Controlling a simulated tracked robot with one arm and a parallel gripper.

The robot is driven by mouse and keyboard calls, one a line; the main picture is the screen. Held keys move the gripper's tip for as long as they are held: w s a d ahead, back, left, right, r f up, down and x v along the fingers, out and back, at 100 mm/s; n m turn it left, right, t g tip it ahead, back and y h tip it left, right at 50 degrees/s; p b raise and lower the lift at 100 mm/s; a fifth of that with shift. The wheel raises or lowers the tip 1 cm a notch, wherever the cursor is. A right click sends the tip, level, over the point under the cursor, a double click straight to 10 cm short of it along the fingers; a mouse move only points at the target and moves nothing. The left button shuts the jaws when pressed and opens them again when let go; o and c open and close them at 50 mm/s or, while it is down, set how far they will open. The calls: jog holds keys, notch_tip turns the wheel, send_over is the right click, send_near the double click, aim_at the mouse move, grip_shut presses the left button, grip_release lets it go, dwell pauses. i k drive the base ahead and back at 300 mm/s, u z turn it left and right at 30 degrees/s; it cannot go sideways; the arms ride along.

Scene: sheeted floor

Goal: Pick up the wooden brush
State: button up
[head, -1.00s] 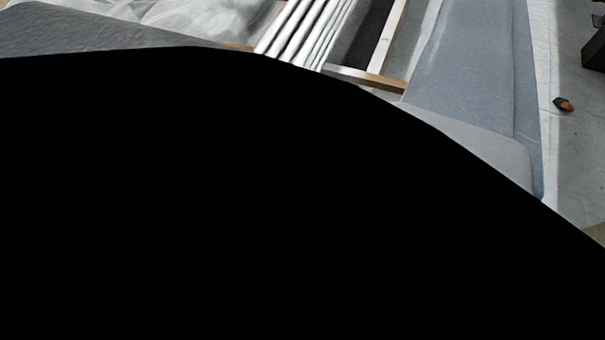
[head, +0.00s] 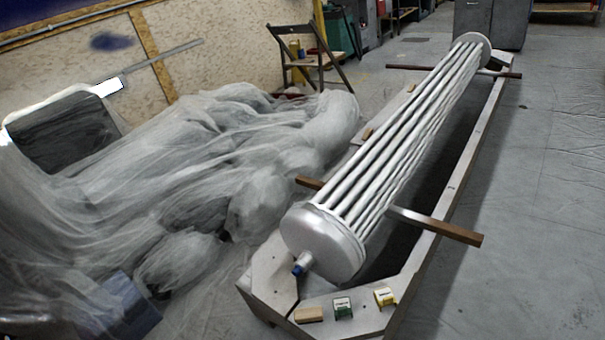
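A small tan, block-shaped object (head: 309,314) lies flat on the front end plate of the metal frame, near the bottom of the view. It looks like wood and may be the wooden brush, but bristles cannot be made out. A green-and-white item (head: 342,308) and a yellow-and-white item (head: 385,297) sit to its right on the same plate. My gripper does not show in this view.
A long bundle of metal tubes (head: 400,150) rests in the low frame (head: 452,205), with a wooden bar (head: 450,229) sticking out right. Translucent sheeting (head: 200,170) covers lumpy things on the left. A folding chair (head: 310,58) stands behind. Grey floor (head: 540,240) at right is clear.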

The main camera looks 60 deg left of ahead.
aim_at(311, 315)
jog(key=u, duration=0.05)
jog(key=k, duration=1.3)
jog(key=u, duration=1)
jog(key=i, duration=1.05)
